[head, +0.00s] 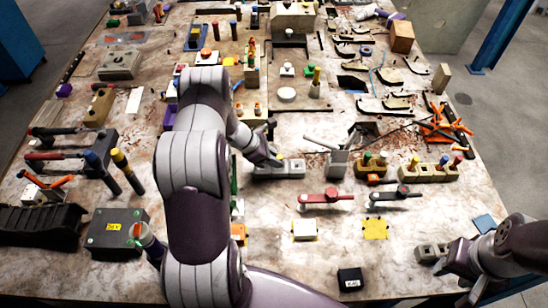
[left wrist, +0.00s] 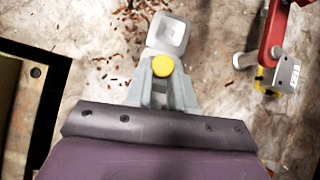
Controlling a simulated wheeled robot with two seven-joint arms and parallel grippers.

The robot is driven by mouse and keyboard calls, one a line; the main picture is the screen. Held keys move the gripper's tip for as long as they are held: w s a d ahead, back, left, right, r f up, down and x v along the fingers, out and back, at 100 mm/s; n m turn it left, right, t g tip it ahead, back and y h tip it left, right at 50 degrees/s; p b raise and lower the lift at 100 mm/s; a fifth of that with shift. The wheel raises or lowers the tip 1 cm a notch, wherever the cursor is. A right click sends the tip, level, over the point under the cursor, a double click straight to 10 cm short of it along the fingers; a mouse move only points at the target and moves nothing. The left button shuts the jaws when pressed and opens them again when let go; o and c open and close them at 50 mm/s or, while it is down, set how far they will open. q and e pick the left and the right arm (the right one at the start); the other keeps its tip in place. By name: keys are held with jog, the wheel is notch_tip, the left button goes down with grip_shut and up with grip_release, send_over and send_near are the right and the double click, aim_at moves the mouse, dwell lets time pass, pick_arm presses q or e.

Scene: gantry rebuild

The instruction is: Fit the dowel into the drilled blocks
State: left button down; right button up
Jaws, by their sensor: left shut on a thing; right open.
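My left gripper (head: 272,160) is at the middle of the table, over the left part of a pale grey drilled block (head: 294,168). In the left wrist view its fingers (left wrist: 162,80) are shut on a dowel, whose round yellow end (left wrist: 162,66) faces the camera. The block's free end, with a hollow in its top, shows just beyond the fingertips (left wrist: 172,34). The dowel's lower part is hidden, so I cannot tell whether it is in a hole. Another grey block with holes (head: 431,252) lies at the right front. My right gripper (head: 447,264) is open beside it.
A grey angled stand (head: 338,162) is just right of the block. Red (head: 326,199) and dark (head: 394,196) clamps lie in front, and wooden blocks with coloured pegs (head: 430,172) stand to the right. Bare table lies around the black box (head: 350,279).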

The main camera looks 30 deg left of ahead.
pick_arm(q)
jog(key=c, duration=0.9)
grip_release()
jog(key=b+v, duration=0.2)
jog(key=v, duration=1)
jog(key=shift+s+a+r+b, duration=0.15)
jog(key=shift+a+r+b, duration=0.1)
jog(key=shift+b, duration=0.05)
